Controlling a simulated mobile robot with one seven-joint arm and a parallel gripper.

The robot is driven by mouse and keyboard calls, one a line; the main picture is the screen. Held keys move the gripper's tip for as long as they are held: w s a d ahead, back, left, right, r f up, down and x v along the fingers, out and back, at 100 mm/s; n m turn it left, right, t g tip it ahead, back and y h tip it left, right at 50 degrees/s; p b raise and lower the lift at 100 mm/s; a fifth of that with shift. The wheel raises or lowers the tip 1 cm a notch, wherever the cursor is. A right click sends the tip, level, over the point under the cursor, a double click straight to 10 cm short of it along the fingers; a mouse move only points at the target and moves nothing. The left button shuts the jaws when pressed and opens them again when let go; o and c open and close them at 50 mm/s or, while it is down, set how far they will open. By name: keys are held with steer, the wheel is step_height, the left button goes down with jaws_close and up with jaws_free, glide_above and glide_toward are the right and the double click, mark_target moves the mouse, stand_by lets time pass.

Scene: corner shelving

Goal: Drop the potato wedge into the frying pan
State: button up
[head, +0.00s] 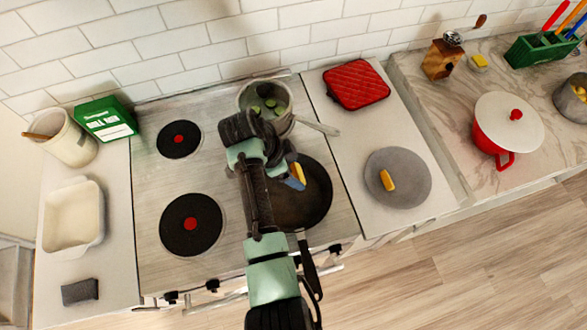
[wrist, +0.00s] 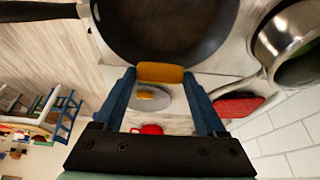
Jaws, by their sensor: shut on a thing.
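My gripper (head: 296,182) is shut on an orange-brown potato wedge (wrist: 160,73), which spans the two blue fingertips in the wrist view. The wedge (head: 298,171) also shows in the head view, over the left part of the dark frying pan (head: 316,200). The frying pan (wrist: 165,28) fills the top middle of the wrist view, and the wedge overlaps its rim there. I see no wedge in the visible part of the pan. My arm hides the pan's left side in the head view. How high the wedge is above the pan is hard to tell.
A metal pot (head: 279,98) with green pieces stands behind the pan. A grey plate (head: 405,190) with another wedge (head: 387,180) is on the counter to the right, near a red mat (head: 356,85). A red pot (head: 489,135) stands farther right. The left burners (head: 191,225) are bare.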

step_height(320, 180, down, 5)
steer(key=b, duration=0.3)
steer(key=shift+r, duration=0.15)
steer(key=o, duration=1.2)
steer(key=shift+o, duration=0.2)
steer(key=v, duration=1.3)
